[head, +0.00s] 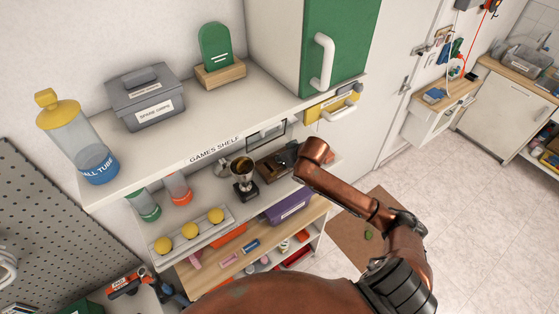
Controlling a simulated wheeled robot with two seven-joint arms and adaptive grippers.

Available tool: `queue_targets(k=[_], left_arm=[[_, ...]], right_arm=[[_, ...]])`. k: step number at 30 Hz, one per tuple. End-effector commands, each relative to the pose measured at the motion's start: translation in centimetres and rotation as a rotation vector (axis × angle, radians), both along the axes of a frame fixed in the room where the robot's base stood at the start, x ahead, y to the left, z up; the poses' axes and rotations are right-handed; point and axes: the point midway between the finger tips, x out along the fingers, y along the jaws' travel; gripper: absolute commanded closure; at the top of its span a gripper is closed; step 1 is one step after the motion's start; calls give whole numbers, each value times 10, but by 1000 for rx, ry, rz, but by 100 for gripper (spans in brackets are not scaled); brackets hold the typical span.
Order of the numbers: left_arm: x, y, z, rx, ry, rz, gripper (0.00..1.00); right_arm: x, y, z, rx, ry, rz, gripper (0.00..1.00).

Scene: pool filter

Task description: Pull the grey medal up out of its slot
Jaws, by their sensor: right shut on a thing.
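My right gripper (284,158) is small and dark in the head view, at the dark brown wooden block (265,168) on the upper inner level of the games shelf. It is shut on the grey medal at this block. My wrist and fingers hide most of the medal and its slot, so I cannot tell how far up it stands. My left gripper is not in view.
A trophy cup (243,184) stands just left of the block. The shelf top (190,131) is close above, with a yellow drawer (333,105) under its right end. A purple bin (288,206) is below. Yellow balls (189,231) sit on a white rack.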

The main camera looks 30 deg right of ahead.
Motion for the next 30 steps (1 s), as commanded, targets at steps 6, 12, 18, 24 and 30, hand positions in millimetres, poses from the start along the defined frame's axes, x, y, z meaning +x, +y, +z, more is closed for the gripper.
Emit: queue_targets(k=[6,12,18,24,30], left_arm=[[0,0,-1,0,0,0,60],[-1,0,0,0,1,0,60],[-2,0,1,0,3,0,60],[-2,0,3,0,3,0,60],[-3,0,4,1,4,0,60]], right_arm=[[-5,-1,-12,0,27,-2,100],[-5,-1,-11,0,27,-2,100],[-5,-1,-7,0,26,-2,100],[-4,-1,-1,-1,23,-2,100],[-3,0,6,-1,16,-1,100]])
